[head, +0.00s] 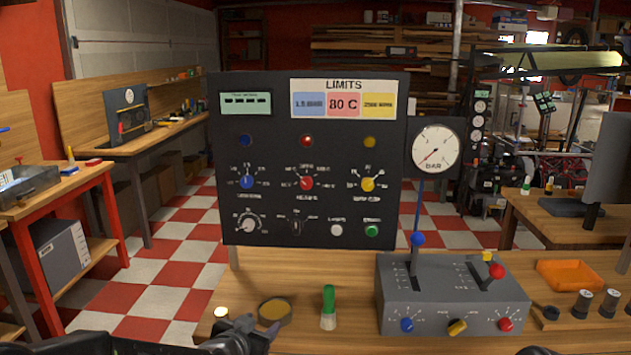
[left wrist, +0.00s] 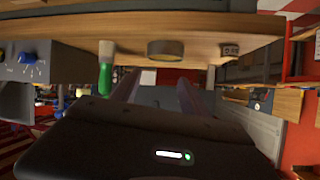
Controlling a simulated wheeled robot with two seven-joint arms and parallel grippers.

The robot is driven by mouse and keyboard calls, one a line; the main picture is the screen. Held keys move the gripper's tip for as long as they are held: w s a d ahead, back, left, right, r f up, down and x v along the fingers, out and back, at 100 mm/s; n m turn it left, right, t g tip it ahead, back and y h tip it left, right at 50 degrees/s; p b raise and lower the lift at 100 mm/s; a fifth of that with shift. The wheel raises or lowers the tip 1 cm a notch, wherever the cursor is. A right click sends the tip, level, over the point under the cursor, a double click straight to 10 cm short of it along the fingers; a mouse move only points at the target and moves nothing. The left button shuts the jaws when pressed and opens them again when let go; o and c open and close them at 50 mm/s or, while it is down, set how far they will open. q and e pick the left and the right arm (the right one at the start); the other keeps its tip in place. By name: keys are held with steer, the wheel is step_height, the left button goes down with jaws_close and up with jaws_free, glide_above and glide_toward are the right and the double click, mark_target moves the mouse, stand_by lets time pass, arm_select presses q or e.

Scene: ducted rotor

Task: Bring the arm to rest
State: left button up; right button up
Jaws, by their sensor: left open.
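My left gripper (head: 246,328) is low over the near left edge of the wooden bench, open, with nothing seen between its fingers. In the left wrist view, which looks tilted over, its two fingers (left wrist: 158,92) reach toward the bench edge. A round tin with a tan top (head: 274,311) stands just behind the fingers; it also shows in the left wrist view (left wrist: 165,48). A green-capped bottle (head: 328,308) stands to the right of the gripper, apart from it. A small pale-topped cylinder (head: 221,313) is at the gripper's left. My right gripper is not clearly seen.
A black control panel (head: 260,215) stands behind the bench. Bare wood lies before the panel.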

arm_select(q)
steer(key=s+d+f+n+g, duration=0.1)
steer(key=s+f+n+g, duration=0.15)
steer(key=s+f, duration=0.5)
steer(key=s+d+f+n+g, duration=0.1)
steer(key=s+d+f+g, duration=0.3)
steer(key=f, duration=0.7)
steer(key=s+f+n+g, duration=0.1)
steer(key=s+f, duration=0.3)
steer(key=s, duration=0.4)
steer(key=s+f+g+p, duration=0.1)
steer(key=s+f+g, duration=0.1)
steer(key=s+f, duration=0.3)
steer(key=s+f+n+g+h+p, duration=0.1)
steer(key=s+f, duration=0.3)
steer(key=s, duration=0.8)
steer(key=shift+s+f+n+g, duration=0.25)
steer(key=shift+s+n+g, duration=0.15)
steer(key=shift+g, duration=0.35)
